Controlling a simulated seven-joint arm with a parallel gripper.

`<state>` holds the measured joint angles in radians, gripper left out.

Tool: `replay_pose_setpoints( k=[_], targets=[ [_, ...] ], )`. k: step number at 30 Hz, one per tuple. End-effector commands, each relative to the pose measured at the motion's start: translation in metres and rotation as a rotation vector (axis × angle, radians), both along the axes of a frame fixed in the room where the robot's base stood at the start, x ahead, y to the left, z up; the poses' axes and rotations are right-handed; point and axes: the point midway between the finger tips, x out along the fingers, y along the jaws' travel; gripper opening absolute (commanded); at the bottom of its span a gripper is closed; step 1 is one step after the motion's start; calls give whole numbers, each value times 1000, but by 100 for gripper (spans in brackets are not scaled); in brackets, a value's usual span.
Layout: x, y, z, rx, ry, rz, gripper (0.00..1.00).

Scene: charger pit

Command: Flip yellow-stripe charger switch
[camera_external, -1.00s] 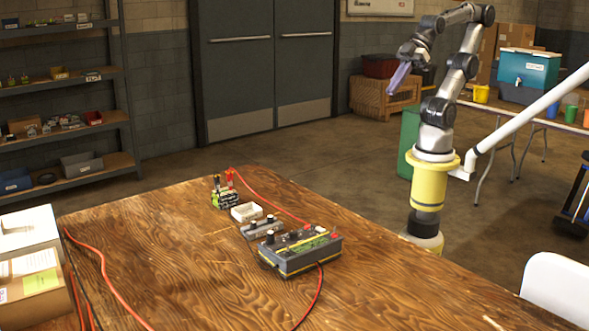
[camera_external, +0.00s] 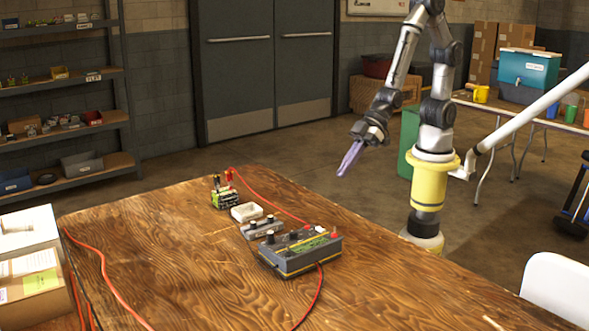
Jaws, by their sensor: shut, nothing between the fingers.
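The yellow-stripe charger (camera_external: 300,252) is a grey box with a yellow stripe, a dark knob, a green panel and a red part on top. It sits on the wooden table (camera_external: 170,250), near the middle. Its switch is too small to make out. My gripper (camera_external: 344,172) has purple fingers, shut and empty. It points down and to the left, in the air above and behind the charger, well apart from it.
A smaller grey box with knobs (camera_external: 262,228), a white block (camera_external: 246,212) and a battery with red clamps (camera_external: 226,198) stand in a row behind the charger. A red cable (camera_external: 105,270) lies at the table's left.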

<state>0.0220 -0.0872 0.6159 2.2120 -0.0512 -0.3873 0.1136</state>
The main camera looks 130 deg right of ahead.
Motion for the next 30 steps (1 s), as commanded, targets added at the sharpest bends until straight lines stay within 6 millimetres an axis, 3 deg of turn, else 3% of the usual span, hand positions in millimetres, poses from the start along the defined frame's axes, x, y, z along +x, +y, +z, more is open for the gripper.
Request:
replay_pose_setpoints(
  k=[14, 30],
  targets=[
    [5, 0, -6, 0, 4, -1, 0],
    [65, 0, -66, 0, 3, 0, 0]
  ],
)
